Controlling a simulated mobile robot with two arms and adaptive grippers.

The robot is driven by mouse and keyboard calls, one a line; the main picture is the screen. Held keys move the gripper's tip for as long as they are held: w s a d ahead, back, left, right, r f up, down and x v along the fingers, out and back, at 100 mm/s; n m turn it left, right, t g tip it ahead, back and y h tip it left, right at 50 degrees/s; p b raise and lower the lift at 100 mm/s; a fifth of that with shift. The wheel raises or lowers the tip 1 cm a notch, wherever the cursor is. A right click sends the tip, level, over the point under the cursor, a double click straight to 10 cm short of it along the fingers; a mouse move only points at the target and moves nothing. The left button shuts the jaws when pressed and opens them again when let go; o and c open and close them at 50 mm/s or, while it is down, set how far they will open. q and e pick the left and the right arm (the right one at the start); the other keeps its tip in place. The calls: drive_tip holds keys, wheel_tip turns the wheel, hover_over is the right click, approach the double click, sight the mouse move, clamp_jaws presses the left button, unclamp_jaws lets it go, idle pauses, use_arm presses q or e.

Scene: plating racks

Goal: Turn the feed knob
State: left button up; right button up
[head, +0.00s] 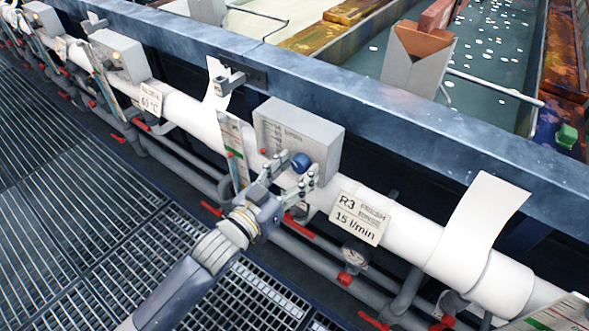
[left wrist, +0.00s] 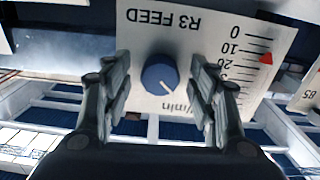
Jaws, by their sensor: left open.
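The feed knob (head: 301,162) is round and blue. It sits on the front of a grey box (head: 300,125) on the white pipe. In the left wrist view the knob (left wrist: 160,73) is on a white panel (left wrist: 140,20) marked "R3 FEED", seen upside down. A pale line on the knob points to the lower right there. A red pointer (left wrist: 266,58) stands between 10 and 20 on the scale. My left gripper (head: 298,172) is open, its fingers on either side of the knob with gaps visible in the left wrist view (left wrist: 161,82). My right gripper is out of view.
A tag (head: 358,218) reading "R3 15 l/min" hangs on the white pipe (head: 405,240) to the right. A gauge (head: 355,254) and red valve handles sit below. A similar grey box (head: 121,56) is further left. Metal grating (head: 60,180) covers the floor.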

use_arm(q)
drive_tip(key=c, duration=1.1)
drive_tip(key=shift+r+m+p, duration=0.15)
drive_tip(key=shift+m+p, duration=0.25)
drive_tip(key=shift+p, duration=0.1)
drive_tip(key=shift+m+p, duration=0.45)
drive_tip(key=shift+m, duration=0.15)
drive_tip(key=o, duration=1.1)
